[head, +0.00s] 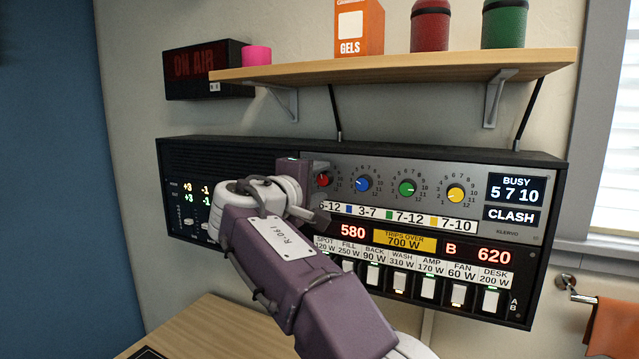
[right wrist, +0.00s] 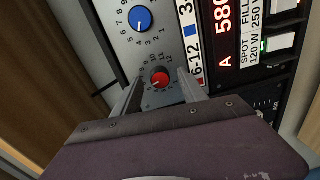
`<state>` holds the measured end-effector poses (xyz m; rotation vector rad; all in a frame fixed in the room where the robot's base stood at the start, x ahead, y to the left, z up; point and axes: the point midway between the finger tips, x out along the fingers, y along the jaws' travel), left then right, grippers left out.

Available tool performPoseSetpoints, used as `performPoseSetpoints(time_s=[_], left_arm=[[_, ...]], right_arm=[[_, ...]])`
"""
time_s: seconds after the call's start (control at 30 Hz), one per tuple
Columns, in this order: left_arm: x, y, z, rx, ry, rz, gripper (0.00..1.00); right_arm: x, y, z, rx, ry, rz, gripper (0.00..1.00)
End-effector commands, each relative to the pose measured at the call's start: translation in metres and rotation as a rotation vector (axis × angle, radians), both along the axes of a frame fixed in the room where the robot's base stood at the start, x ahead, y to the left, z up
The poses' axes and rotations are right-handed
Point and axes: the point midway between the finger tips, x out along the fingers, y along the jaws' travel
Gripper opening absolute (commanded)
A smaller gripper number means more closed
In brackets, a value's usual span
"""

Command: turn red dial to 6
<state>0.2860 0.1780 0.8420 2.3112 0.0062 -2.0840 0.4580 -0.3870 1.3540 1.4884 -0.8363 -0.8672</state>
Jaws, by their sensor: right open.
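The red dial (head: 323,179) is the leftmost of the coloured dials on the grey panel. It is partly hidden by my right gripper in the head view. My right gripper (right wrist: 160,80) is open, with one finger on each side of the red dial (right wrist: 159,79) in the right wrist view. Gaps show between the fingers and the dial. A pale mark on the dial seems to point to the lower left in that view, but the number it meets is too small to read. My left gripper is not in view.
To the right of the red dial sit blue (head: 363,184), green (head: 407,187) and yellow (head: 455,194) dials. A display (head: 514,200) reads BUSY 5 7 10 and CLASH. Switches (head: 428,287) line the lower panel. A shelf (head: 400,68) with items hangs above.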

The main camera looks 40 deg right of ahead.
Motion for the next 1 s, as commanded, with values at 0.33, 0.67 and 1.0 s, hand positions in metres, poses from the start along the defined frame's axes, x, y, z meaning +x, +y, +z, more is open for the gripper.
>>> performPoseSetpoints(time_s=[0.33, 0.67, 1.0], left_arm=[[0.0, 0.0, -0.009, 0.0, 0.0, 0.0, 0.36], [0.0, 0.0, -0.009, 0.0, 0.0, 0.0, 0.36], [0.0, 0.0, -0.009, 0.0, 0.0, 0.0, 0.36]], right_arm=[[-0.031, 0.06, 0.003, 0.0, 0.0, 0.006, 0.5], [-0.041, 0.077, 0.005, 0.0, 0.0, -0.001, 0.5], [-0.041, 0.076, 0.005, 0.0, 0.0, -0.001, 0.5]])
